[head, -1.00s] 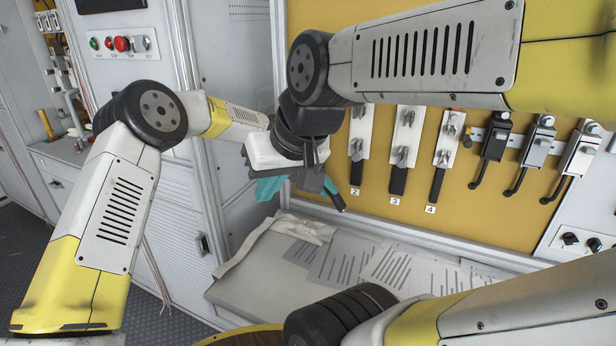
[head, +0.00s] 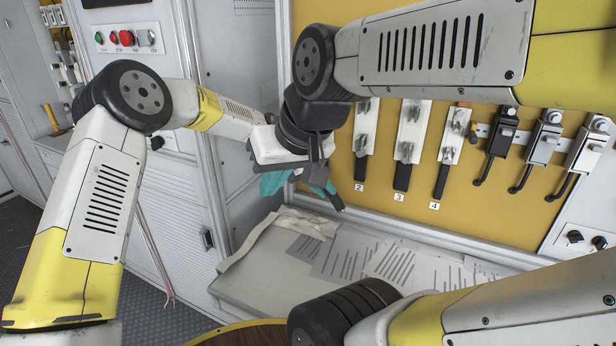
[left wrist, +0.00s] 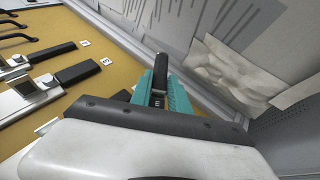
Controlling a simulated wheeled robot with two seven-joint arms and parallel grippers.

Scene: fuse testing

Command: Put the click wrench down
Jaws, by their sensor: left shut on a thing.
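My left gripper (head: 324,188) has teal fingers and hangs in front of the yellow panel, above the bench. In the left wrist view the gripper (left wrist: 161,95) is shut on the black-handled click wrench (left wrist: 160,74). The wrench's dark end (head: 337,203) points down and right in the head view, clear of the bench top; most of the wrench is hidden. Teal fingers (head: 272,184), seemingly of my right gripper, show just to the left, partly covered by a wrist. I cannot tell whether they are open.
The grey bench top (head: 245,283) carries a crumpled pale cloth (head: 306,223) and papers (head: 350,262) with dark lines. The yellow panel (head: 380,190) behind holds several switches with black handles. A round wooden edge (head: 250,335) shows at the bottom.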

